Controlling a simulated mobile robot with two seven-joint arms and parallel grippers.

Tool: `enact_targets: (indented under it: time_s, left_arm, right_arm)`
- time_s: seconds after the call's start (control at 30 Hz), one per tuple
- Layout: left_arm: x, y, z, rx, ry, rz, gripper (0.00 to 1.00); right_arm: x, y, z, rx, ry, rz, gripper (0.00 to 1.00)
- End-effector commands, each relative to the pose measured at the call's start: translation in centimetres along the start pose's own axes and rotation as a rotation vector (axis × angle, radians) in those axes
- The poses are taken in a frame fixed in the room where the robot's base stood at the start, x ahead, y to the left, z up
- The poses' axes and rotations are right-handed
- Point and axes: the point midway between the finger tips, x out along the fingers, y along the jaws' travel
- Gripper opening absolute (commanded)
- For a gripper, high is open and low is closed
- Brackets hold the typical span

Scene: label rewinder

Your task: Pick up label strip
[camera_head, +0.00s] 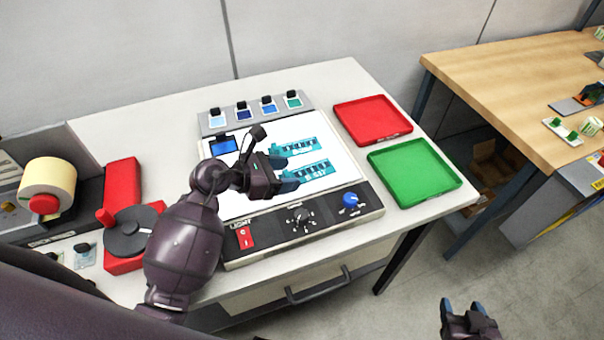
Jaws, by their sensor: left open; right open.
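Two teal label strips with white markings lie on the white lit panel (333,153) in the middle of the table. The upper label strip (299,147) lies farther back. The lower label strip (310,173) lies nearer the front, its left end close to my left gripper. My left gripper (284,173) is open over the panel, its fingers pointing right towards the strips. I cannot tell whether a fingertip touches a strip. My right gripper (462,307) is open and empty at the bottom right, over the floor and away from the table.
A red tray (372,119) and a green tray (414,172) stand empty at the right. A control strip with a blue knob (351,201) runs along the panel's front. A label roll (47,183) and red rewinder (122,185) stand left. A wooden table (500,75) is at the right.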

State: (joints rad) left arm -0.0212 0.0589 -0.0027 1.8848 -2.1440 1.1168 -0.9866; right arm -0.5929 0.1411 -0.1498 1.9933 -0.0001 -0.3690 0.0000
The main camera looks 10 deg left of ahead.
Motion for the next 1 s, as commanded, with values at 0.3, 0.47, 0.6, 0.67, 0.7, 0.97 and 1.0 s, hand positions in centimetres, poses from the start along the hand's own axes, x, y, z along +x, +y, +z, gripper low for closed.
enact_targets:
  time_s: [0.3, 0.47, 0.6, 0.67, 0.7, 0.97, 1.0]
  left_arm:
    - [0.0, 0.0, 0.0, 0.0, 0.0, 0.0, 0.25]
    - [-0.1, 0.0, 0.0, 0.0, 0.0, 0.0, 0.25]
    - [-0.2, 0.0, 0.5, 0.002, 0.0, 0.0, 0.25]
    - [-0.5, 0.0, 1.1, 0.003, -0.001, 0.0, 0.25]
    - [-0.7, 0.0, 1.6, 0.005, -0.001, 0.001, 0.25]
    - [-2.9, 0.1, 7.0, 0.009, -0.002, 0.001, 0.25]
    - [-3.3, 0.0, 8.0, 0.01, -0.002, 0.001, 0.25]
  right_arm:
    - [-0.1, 0.0, 0.0, 0.001, -0.001, 0.0, 0.57]
    - [-0.3, 0.0, 0.7, 0.002, -0.013, 0.001, 0.57]
    - [-0.5, 0.1, 1.2, 0.003, -0.025, 0.002, 0.57]
    - [-0.5, 0.1, 1.3, 0.003, -0.027, 0.003, 0.57]
    - [-0.6, 0.1, 1.3, 0.003, -0.027, 0.003, 0.57]
    - [-0.6, 0.1, 0.7, 0.001, -0.02, 0.002, 0.57]
    - [-0.6, 0.1, 0.6, 0.001, -0.019, 0.002, 0.57]
